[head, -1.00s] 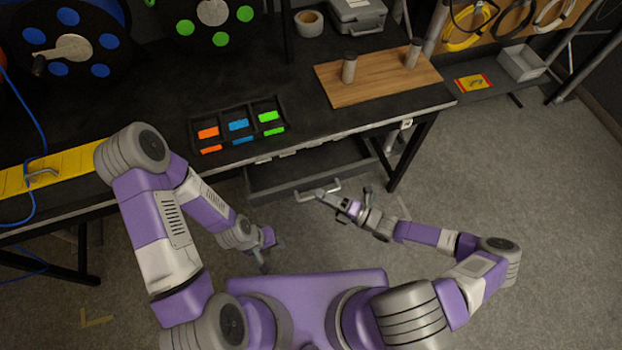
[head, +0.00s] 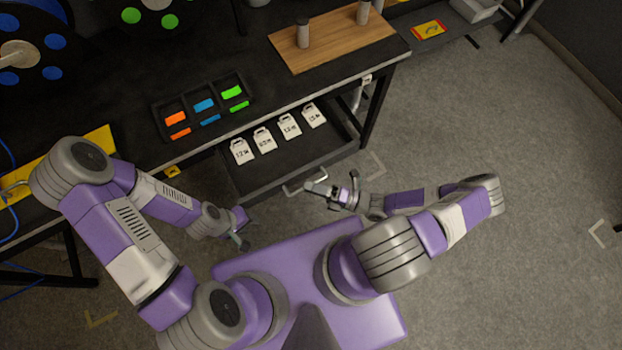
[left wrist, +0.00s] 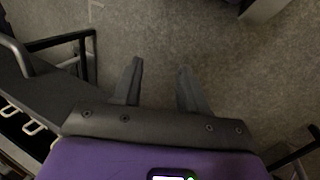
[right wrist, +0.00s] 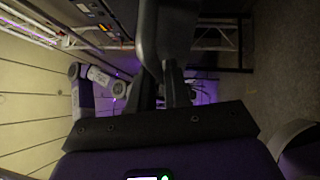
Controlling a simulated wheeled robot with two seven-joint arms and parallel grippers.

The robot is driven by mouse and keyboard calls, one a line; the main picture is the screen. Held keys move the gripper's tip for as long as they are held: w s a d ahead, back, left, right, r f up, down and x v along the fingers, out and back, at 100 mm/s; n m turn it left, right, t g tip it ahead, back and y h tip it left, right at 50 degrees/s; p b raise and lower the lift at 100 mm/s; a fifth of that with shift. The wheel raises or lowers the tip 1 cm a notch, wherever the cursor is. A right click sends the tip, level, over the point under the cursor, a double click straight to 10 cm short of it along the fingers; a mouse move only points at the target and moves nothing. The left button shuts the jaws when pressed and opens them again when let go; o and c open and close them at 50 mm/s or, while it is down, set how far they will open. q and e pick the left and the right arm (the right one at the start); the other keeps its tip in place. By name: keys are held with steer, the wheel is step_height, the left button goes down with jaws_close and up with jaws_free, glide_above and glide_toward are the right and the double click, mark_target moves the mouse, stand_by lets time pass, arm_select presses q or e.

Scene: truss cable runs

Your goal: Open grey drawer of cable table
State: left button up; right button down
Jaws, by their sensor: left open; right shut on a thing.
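The grey drawer (head: 292,174) under the cable table (head: 225,130) stands out from the table front. Several white numbered tags (head: 289,125) lie inside it. A metal bar handle (head: 304,183) is on its front. My right gripper (head: 318,187) is shut on the handle; in the right wrist view the fingers (right wrist: 165,75) are large and the handle is hard to make out. My left gripper (head: 242,238) is open and empty, left of the drawer and below the table edge. In the left wrist view its fingers (left wrist: 160,85) are apart above the floor.
On the table top are a black tray (head: 205,105) with coloured pieces and a wooden board (head: 333,38) with two posts. Cable reels stand at the back left. A yellow strip (head: 95,145) lies at the left.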

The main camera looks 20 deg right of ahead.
steer(key=c, duration=1.2)
jaws_free()
steer(key=shift+o, duration=0.2)
steer(key=v, duration=0.7)
steer(key=shift+d, duration=0.3)
steer(key=shift+s, duration=0.2)
